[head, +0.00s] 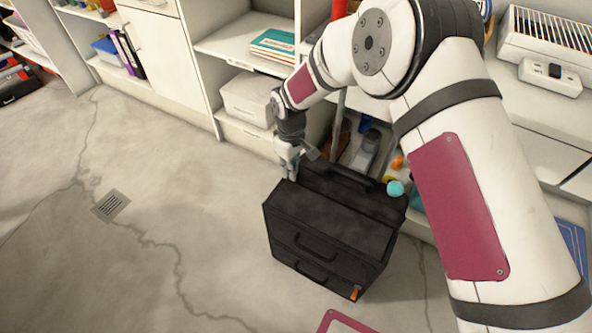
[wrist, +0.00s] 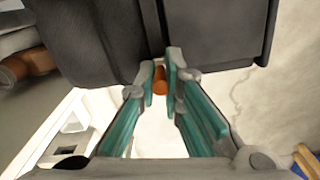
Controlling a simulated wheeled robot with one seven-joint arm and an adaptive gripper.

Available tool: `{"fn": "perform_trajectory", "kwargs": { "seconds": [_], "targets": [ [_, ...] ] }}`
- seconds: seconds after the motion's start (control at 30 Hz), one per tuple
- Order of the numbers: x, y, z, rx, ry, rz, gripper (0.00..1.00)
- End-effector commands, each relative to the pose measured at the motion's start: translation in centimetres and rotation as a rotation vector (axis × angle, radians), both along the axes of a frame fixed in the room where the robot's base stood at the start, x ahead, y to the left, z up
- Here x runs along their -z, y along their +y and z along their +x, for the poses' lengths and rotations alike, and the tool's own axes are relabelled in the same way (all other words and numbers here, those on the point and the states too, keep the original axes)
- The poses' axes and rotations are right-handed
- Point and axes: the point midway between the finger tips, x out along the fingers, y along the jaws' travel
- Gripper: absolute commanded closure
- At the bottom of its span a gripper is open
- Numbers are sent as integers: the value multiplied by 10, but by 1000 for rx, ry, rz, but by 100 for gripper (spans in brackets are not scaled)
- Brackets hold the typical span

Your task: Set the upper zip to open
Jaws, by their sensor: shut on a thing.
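A black bag (head: 325,228) stands on the floor in front of the shelving, with carrying handles on its front and at its back top. My gripper (head: 289,172) is at the bag's back left corner in the head view. In the wrist view, my gripper (wrist: 162,74) has its teal-lined fingers closed on a small orange zip pull (wrist: 160,84) at the bag's edge, with the dark bag wall (wrist: 90,35) just beyond. A second orange pull (head: 355,293) hangs low at the bag's front right corner. The upper zip's track is too dark to make out.
Shelving (head: 240,45) with a white box (head: 248,98) stands close behind the bag. A teal round thing (head: 395,188) shows at the bag's back right. The concrete floor (head: 150,250) to the left is clear, apart from a drain grate (head: 110,205).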

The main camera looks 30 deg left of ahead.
Motion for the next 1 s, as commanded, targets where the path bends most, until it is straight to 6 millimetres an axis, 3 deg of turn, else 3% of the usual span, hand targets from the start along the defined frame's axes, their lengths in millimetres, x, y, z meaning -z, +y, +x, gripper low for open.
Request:
{"fn": "perform_trajectory", "kwargs": {
  "seconds": [0.3,0.4,0.43,0.83,1.0],
  "targets": [
    [2,7,-4,-5,2,12,100],
    [2,7,-4,-5,2,13,74],
    [2,7,-5,-5,2,13,70],
    [-1,5,-2,-3,0,9,70],
    [-18,5,-1,-2,-3,11,70]
  ]
}}
